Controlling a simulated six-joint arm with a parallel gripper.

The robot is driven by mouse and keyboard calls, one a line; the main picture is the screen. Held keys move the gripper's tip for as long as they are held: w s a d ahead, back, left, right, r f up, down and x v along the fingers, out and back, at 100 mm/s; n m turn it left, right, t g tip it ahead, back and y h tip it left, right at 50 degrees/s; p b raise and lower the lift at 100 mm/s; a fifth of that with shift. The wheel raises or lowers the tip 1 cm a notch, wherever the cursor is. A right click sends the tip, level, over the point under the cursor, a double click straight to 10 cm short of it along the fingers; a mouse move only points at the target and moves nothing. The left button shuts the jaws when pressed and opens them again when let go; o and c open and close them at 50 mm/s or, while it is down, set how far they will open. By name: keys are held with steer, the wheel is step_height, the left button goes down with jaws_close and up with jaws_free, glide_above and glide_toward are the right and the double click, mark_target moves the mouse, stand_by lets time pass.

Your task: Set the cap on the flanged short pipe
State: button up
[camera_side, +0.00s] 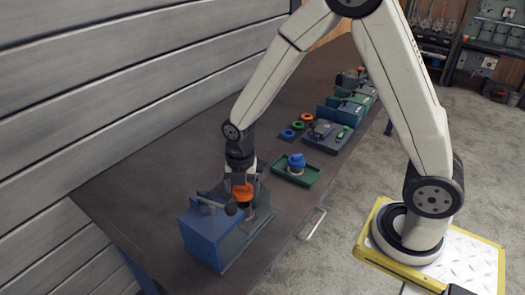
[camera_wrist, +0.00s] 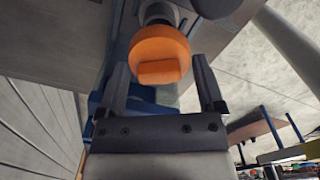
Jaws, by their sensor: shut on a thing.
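The orange cap (camera_side: 243,193) is round, with a raised bar on its face, and sits at the tips of my gripper (camera_side: 240,182). In the wrist view the cap (camera_wrist: 160,48) lies between the two fingers of my gripper (camera_wrist: 160,72), which is shut on it. A grey rounded metal part (camera_wrist: 157,12), perhaps the pipe, shows just behind the cap. In the side view the cap is over the blue and grey fixture (camera_side: 205,238). The flanged pipe is mostly hidden there, and I cannot tell whether the cap touches it.
A green tray (camera_side: 310,179) holding a blue part (camera_side: 296,160) is to the right on the dark bench (camera_side: 150,185). Several coloured rings (camera_side: 298,125) and more fixtures (camera_side: 327,138) stand farther back. The bench left of the fixture is clear up to the grey wall.

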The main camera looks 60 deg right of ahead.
mark_target(243, 191)
steer(key=shift+f, duration=0.25)
steer(key=shift+f, duration=1.25)
steer(key=shift+f, duration=0.75)
stand_by(0.7)
steer(key=o, duration=0.9)
steer(key=shift+r, duration=0.2)
steer(key=shift+r, duration=3.35)
